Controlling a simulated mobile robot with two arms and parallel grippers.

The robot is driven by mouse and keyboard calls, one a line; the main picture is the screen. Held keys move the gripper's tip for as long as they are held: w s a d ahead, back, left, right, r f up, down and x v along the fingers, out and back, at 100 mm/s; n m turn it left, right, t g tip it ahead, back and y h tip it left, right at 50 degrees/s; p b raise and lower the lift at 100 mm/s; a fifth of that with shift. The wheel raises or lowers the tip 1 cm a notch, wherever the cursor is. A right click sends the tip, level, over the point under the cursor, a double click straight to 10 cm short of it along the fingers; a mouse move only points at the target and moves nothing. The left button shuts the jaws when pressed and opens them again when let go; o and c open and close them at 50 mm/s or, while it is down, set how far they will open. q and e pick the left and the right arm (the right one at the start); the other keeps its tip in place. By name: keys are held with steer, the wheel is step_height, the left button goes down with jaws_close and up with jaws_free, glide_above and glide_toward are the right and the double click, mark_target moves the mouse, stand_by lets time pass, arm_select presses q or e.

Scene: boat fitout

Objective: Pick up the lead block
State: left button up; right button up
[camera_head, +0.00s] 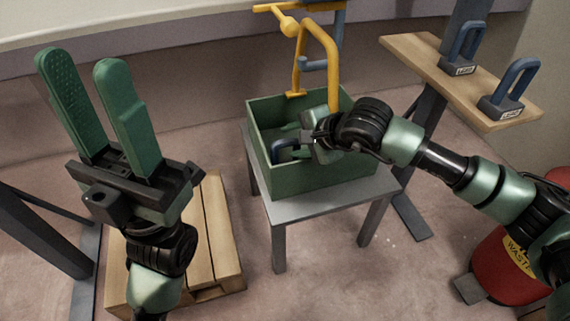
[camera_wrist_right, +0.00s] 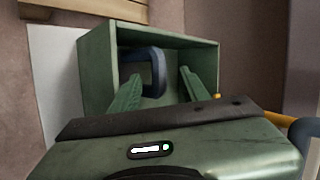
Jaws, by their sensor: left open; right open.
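A lead block with a dark blue loop handle (camera_head: 280,146) is inside the green box (camera_head: 315,180). In the right wrist view the block's handle (camera_wrist_right: 158,68) stands beyond and between my right gripper's fingers; its body is mostly hidden. My right gripper (camera_head: 300,138) reaches into the box from the right, open and not closed on the handle. Two more lead blocks (camera_head: 464,58) (camera_head: 507,100) with blue handles and labels sit on the wooden shelf (camera_head: 435,62) at the right. My left gripper (camera_head: 84,72) is open and empty, pointing up at the left.
The box stands on a grey stool (camera_head: 345,205). A yellow and blue frame (camera_head: 318,50) rises behind the box. A wooden pallet (camera_head: 215,235) lies on the floor at left. A red waste bin (camera_head: 505,265) stands at lower right.

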mark_target(288, 140)
steer(key=b+x, duration=0.1)
steer(key=x, duration=0.3)
steer(key=shift+w+a+f, duration=0.15)
steer(key=shift+w+f, duration=0.05)
steer(key=shift+f, duration=0.05)
steer(key=shift+c, duration=0.4)
jaws_close()
stand_by(0.7)
steer(key=shift+w+r, duration=0.1)
steer(key=shift+r, duration=0.2)
